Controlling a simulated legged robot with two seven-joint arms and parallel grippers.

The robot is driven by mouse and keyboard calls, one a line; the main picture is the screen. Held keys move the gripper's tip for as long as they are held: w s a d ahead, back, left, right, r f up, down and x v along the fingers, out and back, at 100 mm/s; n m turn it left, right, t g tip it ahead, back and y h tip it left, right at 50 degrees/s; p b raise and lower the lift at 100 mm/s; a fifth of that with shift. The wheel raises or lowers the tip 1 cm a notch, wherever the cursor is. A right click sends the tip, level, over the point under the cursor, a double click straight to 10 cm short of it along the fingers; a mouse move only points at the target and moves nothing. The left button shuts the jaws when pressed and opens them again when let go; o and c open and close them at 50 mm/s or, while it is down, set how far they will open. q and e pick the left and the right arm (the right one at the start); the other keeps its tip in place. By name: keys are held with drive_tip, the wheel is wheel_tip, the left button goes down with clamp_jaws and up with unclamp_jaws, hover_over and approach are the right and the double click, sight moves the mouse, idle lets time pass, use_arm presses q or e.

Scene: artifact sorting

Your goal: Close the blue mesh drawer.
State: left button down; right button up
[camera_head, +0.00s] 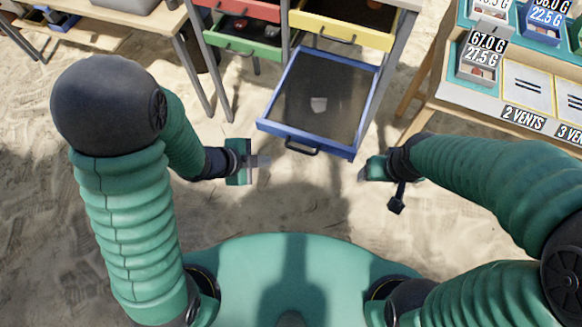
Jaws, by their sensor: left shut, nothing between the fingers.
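The blue mesh drawer (347,142) is pulled out from the drawer stand and has a dark handle (301,146) on its front edge. My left gripper (264,161) is shut and empty, just left of the drawer's front and apart from the handle. My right gripper (364,175) is to the right of the drawer's front, near its right corner and apart from it. Its fingers are small and partly hidden, so I cannot tell whether they are open.
A yellow drawer (347,30), a red drawer (240,9) and a green drawer (243,43) are in the same stand above. A wooden table (122,12) stands at the upper left. A bench with labelled trays (520,82) stands at the right. Sandy ground lies below the drawer.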

use_arm(q)
drive_tip(key=w+d+f+m+h+b, duration=0.1)
drive_tip(key=w+d+f+b, duration=0.2)
drive_tip(key=w+d+f, duration=0.2)
wheel_tip(320, 180, down, 3)
drive_tip(key=d, duration=0.2)
drive_tip(key=shift+w+d+g, duration=0.3)
drive_tip(key=shift+w, duration=0.1)
use_arm(e)
drive_tip(key=f, duration=0.4)
drive_tip(key=shift+a+f, duration=0.1)
drive_tip(key=shift+a, duration=0.25)
use_arm(q)
drive_tip(key=shift+w+d+r, duration=0.1)
drive_tip(key=shift+r, duration=0.05)
use_arm(e)
drive_tip(key=shift+d, duration=0.1)
